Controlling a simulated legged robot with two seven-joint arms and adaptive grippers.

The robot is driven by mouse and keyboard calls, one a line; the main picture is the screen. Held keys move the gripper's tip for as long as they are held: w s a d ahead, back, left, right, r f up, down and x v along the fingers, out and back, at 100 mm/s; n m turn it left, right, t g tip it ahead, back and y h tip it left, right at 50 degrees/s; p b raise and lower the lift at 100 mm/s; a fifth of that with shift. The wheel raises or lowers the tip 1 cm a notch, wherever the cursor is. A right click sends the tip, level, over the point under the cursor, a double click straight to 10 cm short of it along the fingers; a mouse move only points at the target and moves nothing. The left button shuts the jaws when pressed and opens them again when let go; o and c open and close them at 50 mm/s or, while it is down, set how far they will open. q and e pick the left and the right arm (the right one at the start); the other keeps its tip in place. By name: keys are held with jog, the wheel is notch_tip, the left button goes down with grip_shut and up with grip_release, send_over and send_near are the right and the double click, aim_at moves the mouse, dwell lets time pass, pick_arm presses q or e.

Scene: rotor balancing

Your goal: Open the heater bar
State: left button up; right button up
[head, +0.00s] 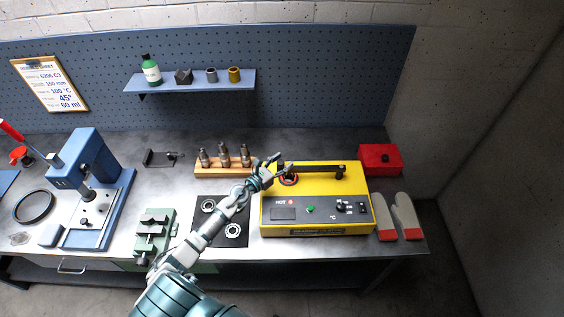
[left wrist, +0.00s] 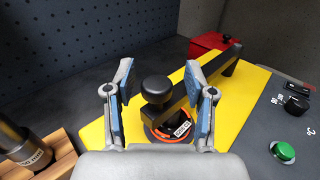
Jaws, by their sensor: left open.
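The yellow induction heater (head: 317,229) stands on the bench right of centre, with a dark grey control panel on its top. Its black heater bar (head: 322,171) lies across the back of the top; it also shows in the left wrist view (left wrist: 218,72), running to the back right. A round black knob (left wrist: 157,89) stands at the bar's near end. An orange-edged ring with a white label (left wrist: 181,131) lies below this end, partly hidden. My left gripper (head: 277,164) is open, its blue-padded fingers either side of the knob in the left wrist view (left wrist: 158,76), with gaps visible.
A wooden block with metal pieces (head: 226,166) stands close left of the heater. A red box (head: 380,158) is behind right, and gloves (head: 406,216) lie at right. A dark mat with bearings (head: 208,229) lies left. A blue press (head: 90,180) stands far left.

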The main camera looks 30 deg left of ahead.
pick_arm(q)
jog(key=shift+a+f, duration=0.1)
jog(key=shift+a, duration=0.3)
jog(key=shift+s+a, duration=0.1)
jog(key=shift+a, duration=0.05)
jog(key=c, duration=0.4)
grip_shut()
jog(key=shift+d, duration=0.3)
pick_arm(e)
jog(key=shift+a, duration=0.15)
